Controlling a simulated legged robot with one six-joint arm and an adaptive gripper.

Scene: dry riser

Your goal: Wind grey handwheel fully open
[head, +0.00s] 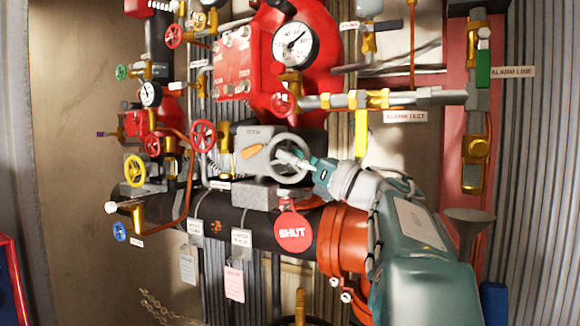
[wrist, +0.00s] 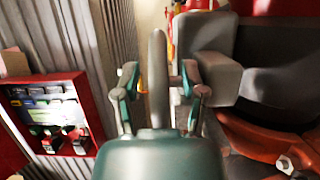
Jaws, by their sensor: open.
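The grey handwheel (head: 288,136) stands on the front of a grey gearbox (head: 249,166) with an orange pointer (head: 252,152), in the middle of the head view. My gripper (head: 288,158) reaches in from the right and overlaps the wheel. In the wrist view the wheel's rim (wrist: 158,75) shows edge-on as an upright grey bar. My gripper (wrist: 159,84) is open there, with one finger on each side of the rim and gaps between. The near end of the rim is hidden behind the gripper body.
A round red SHUT tag (head: 293,232) hangs below the wheel. A red handwheel (head: 203,136) and a yellow handwheel (head: 135,170) are to the left. A pressure gauge (head: 296,45) is above. A red cabinet (wrist: 48,115) stands left in the wrist view.

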